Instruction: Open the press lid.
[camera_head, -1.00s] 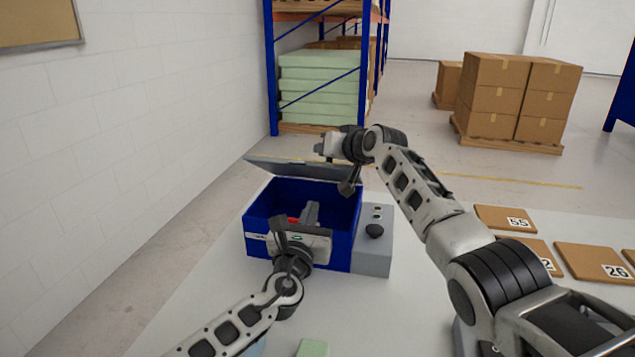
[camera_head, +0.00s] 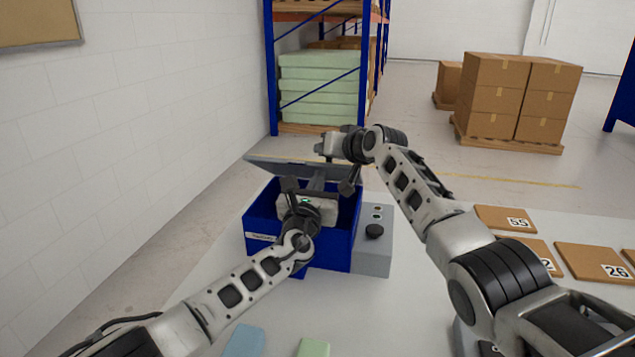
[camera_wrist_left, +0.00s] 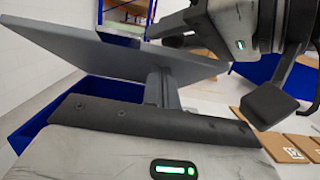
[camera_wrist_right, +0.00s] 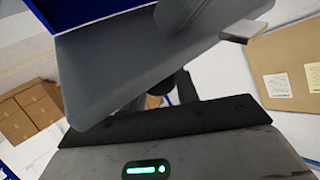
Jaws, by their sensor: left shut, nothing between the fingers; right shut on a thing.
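The press is a blue box (camera_head: 262,226) on the white table. Its grey lid (camera_head: 290,167) stands raised and tilted at the back, and also shows in the left wrist view (camera_wrist_left: 105,52) and right wrist view (camera_wrist_right: 125,60). My left gripper (camera_head: 314,180) is shut and empty above the box opening, its fingers (camera_wrist_left: 160,88) close to the lid's underside; contact is unclear. My right gripper (camera_head: 322,148) is behind the lid's upper edge, shut on the lid; its fingertips are partly hidden by the lid in the right wrist view.
A grey control unit (camera_head: 373,258) with a black knob adjoins the press on the right. Blue (camera_head: 243,339) and green (camera_head: 313,347) foam blocks lie at the table's front. Numbered brown boards (camera_head: 595,262) lie at the right. A wall stands at the left.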

